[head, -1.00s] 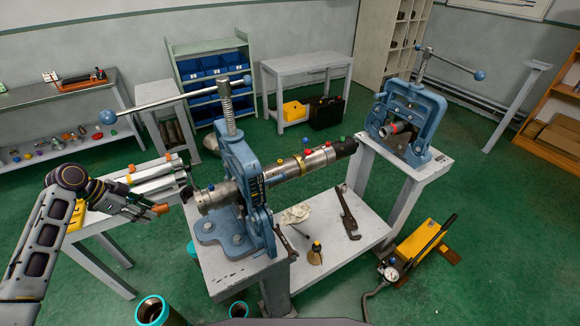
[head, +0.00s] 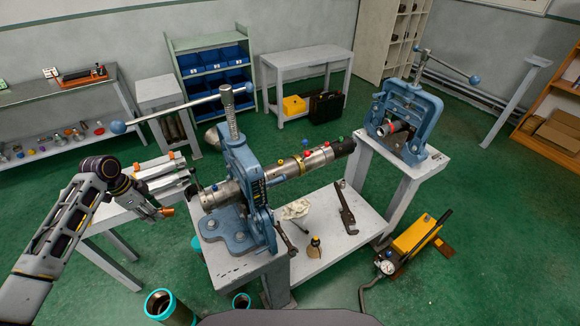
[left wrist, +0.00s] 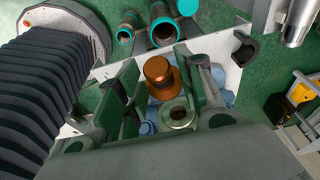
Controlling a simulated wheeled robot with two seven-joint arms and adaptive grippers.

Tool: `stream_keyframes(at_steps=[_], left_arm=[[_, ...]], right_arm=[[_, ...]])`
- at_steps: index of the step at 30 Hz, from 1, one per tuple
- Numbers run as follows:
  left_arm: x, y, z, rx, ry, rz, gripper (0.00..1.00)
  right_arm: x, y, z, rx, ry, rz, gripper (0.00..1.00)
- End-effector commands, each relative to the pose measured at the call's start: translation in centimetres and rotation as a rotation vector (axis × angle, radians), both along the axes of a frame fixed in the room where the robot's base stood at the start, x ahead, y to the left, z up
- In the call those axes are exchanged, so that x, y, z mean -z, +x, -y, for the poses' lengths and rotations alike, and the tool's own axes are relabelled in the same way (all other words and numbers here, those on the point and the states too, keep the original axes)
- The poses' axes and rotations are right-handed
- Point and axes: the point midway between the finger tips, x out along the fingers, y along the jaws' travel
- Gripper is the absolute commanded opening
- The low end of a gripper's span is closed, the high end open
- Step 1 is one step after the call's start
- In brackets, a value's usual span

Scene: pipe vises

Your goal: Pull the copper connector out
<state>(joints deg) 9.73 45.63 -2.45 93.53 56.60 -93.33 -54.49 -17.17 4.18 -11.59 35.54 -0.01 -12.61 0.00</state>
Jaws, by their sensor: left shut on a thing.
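The copper connector (head: 167,212) is a small orange-brown stepped piece at the tip of my left gripper (head: 158,212) in the head view. It also shows in the left wrist view (left wrist: 160,75) between the two fingers of the left gripper (left wrist: 168,98), which is shut on it. A pale metal ring (left wrist: 178,114) lies beside it there. The long metal pipe string (head: 290,168) lies through the near blue vise (head: 238,178). A visible gap separates the connector from the string's left end (head: 193,190). My right gripper is not in view.
A second blue vise (head: 408,118) stands behind at the right. A wrench (head: 347,208) lies on the lower bench shelf (head: 325,240). Teal-rimmed pipes (head: 170,306) stand on the floor at the front. A side table with pipes (head: 160,180) is behind my left arm.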

Motion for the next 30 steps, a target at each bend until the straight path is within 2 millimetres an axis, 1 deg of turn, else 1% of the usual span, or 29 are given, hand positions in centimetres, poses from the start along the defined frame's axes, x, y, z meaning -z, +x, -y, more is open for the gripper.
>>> stream_keyframes(at_steps=[1, 3, 17, 30], left_arm=[[-0.3, 0.0, 0.0, 0.001, 0.014, -0.007, 0.09], [-0.3, 0.0, 0.0, 0.000, 0.027, -0.015, 0.09], [0.0, 0.0, 0.0, 0.000, 0.046, -0.024, 0.08], [-0.1, 0.1, -0.1, 0.001, 0.211, -0.118, 0.08]], right_arm=[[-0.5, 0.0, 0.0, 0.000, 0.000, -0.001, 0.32], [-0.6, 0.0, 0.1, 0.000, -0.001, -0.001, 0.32], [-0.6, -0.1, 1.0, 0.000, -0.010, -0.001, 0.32], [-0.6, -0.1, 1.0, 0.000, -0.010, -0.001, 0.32]])
